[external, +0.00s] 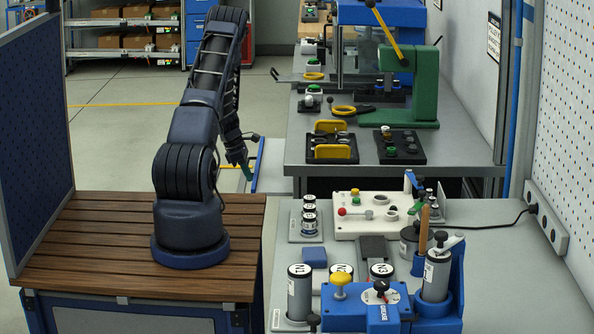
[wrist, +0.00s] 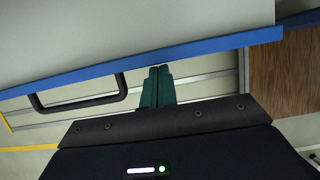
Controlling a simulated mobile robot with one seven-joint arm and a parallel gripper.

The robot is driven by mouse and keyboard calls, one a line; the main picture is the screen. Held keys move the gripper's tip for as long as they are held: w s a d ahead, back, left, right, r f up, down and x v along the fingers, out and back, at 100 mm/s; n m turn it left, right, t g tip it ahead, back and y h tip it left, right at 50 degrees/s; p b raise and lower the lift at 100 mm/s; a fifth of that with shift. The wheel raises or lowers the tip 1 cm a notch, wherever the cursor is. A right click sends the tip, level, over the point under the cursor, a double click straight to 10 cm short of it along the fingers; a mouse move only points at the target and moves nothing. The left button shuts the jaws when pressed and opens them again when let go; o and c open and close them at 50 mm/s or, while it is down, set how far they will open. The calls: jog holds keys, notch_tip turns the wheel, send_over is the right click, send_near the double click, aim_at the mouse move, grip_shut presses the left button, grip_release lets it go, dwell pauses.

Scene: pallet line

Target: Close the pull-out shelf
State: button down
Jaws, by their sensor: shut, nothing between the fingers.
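The pull-out shelf (external: 271,166) sticks out to the left from the far grey workbench in the external view. In the wrist view its grey top (wrist: 120,35) has a blue front edge (wrist: 190,52), with a black bar handle (wrist: 85,105) on it. My gripper (wrist: 159,70) shows there as two teal fingers pressed together, with nothing between them. Its fingertips are at the blue edge, to the right of the handle; I cannot tell whether they touch it. In the external view my gripper (external: 246,173) is beside the shelf's outer edge, small and partly hidden by my arm.
The far workbench (external: 400,170) carries a green press (external: 424,85), yellow-handled trays and other fixtures. The near right bench (external: 520,290) holds labelled cylinders and a blue fixture. A blue pegboard panel (external: 35,130) stands at left. The floor (external: 120,145) left of the shelf is clear.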

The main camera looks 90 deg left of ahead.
jog(key=w, duration=1.3)
jog(key=shift+w, duration=0.1)
